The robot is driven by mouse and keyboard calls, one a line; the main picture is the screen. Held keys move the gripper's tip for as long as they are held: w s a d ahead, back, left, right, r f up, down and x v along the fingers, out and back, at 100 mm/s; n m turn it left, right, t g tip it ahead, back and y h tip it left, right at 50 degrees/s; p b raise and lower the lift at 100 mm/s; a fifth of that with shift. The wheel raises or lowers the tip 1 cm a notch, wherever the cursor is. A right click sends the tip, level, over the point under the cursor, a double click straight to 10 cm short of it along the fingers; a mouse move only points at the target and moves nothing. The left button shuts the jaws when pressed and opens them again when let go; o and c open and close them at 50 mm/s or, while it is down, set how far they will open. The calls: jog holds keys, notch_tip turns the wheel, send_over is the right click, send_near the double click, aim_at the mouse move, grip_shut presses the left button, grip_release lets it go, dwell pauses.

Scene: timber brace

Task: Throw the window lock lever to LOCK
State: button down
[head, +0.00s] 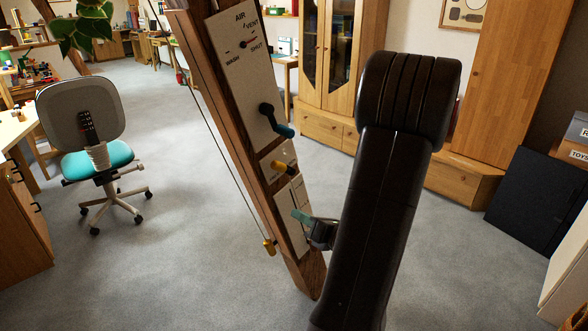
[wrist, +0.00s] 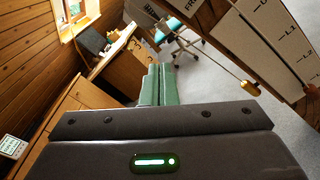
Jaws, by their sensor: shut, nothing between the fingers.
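A leaning timber brace (head: 308,272) carries several pale control plates. The top plate (head: 233,50) reads AIR, VENT, WASH and SHUT, and has a crank with a dark pivot and blue handle (head: 284,131). Below it, a small plate holds a yellow-handled lever (head: 279,166). A lower plate (head: 283,203) is partly hidden by my gripper. I cannot read which one is the window lock. My gripper (head: 300,216) is at the lower plate, its green fingers shut and empty; contact is unclear. In the wrist view its fingers (wrist: 159,86) are together, pointing away from the plates.
A cord with a brass-coloured pull (head: 269,247) hangs left of the brace; the pull also shows in the wrist view (wrist: 250,88). A swivel chair (head: 95,125) stands at left by a desk (head: 20,220). Wooden cabinets (head: 325,70) are behind. Grey carpet (head: 180,240) is open between.

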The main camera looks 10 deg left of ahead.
aim_at(281, 166)
jog(key=w+a+r+m+t+p, duration=0.1)
jog(key=w+a+r, duration=0.2)
jog(key=w+a, duration=0.3)
jog(key=w, duration=0.4)
jog(key=shift+w+a+r, duration=0.15)
jog(key=shift+w+a, duration=0.15)
jog(key=shift+r+p, duration=0.15)
jog(key=shift+p, duration=0.25)
jog(key=shift+r+m+p, duration=0.1)
jog(key=shift+m+p, duration=0.3)
jog(key=shift+p, duration=0.05)
